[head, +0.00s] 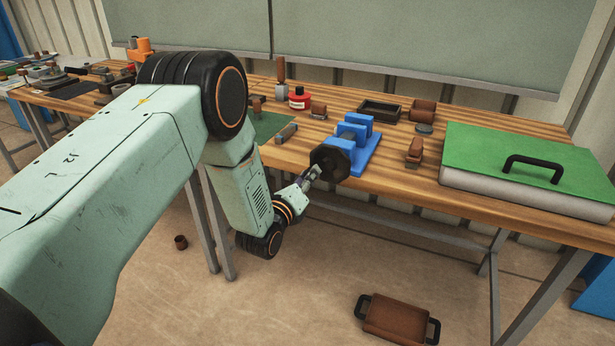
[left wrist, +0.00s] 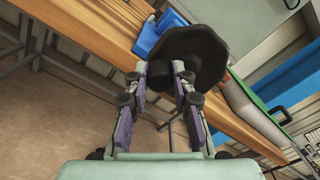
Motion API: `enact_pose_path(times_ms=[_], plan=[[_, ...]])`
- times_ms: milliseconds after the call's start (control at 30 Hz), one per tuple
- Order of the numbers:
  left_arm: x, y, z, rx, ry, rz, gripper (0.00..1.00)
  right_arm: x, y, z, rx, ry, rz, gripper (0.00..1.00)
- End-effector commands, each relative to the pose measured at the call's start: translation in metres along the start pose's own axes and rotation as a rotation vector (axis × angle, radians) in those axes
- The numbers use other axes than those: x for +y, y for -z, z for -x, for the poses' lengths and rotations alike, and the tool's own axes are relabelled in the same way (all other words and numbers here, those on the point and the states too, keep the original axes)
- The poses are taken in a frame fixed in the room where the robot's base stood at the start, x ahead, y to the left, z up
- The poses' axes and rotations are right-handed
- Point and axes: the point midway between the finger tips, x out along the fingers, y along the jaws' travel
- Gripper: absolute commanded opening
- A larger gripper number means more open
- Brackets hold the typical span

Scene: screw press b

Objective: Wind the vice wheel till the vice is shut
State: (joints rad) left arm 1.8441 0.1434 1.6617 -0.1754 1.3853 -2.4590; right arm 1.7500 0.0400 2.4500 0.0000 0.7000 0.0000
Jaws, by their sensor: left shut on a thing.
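The blue vice (head: 367,152) stands near the front edge of the wooden workbench. Its blue jaw blocks stand apart, and a grey piece (head: 350,131) shows between them. The dark vice wheel (head: 330,162) is on the front of the vice, overhanging the bench edge. My left gripper (head: 311,176) reaches up to the wheel from the lower left and is shut on it at its near side. In the left wrist view the wheel (left wrist: 187,50) lies just beyond the fingertips (left wrist: 172,72); the exact grip spot is partly hidden. My right gripper is not in view.
A green-topped case (head: 515,165) with a black handle lies right of the vice. A red bottle (head: 299,98), a dark tray (head: 379,110) and small blocks stand behind it. A brown tray (head: 397,319) lies on the floor.

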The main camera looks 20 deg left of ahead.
Motion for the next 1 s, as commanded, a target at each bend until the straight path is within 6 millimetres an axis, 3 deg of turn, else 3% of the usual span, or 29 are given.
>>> enact_pose_path(times_ms=[133, 167, 433, 767, 1000], plan=[[-0.002, -0.005, -0.003, -0.012, 0.006, 0.001, 0.0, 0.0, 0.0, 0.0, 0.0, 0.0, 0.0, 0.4], [-0.002, -0.005, -0.003, -0.012, 0.006, 0.001, 0.25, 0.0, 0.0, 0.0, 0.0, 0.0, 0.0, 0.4], [-0.001, -0.002, -0.001, -0.006, 0.003, 0.001, 0.47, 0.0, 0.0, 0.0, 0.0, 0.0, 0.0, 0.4], [-0.001, -0.001, 0.001, -0.002, 0.001, 0.002, 0.47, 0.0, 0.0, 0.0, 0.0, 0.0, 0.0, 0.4], [0.0, -0.001, 0.032, -0.001, -0.001, 0.004, 0.47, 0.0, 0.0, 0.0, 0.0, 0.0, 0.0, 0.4]])
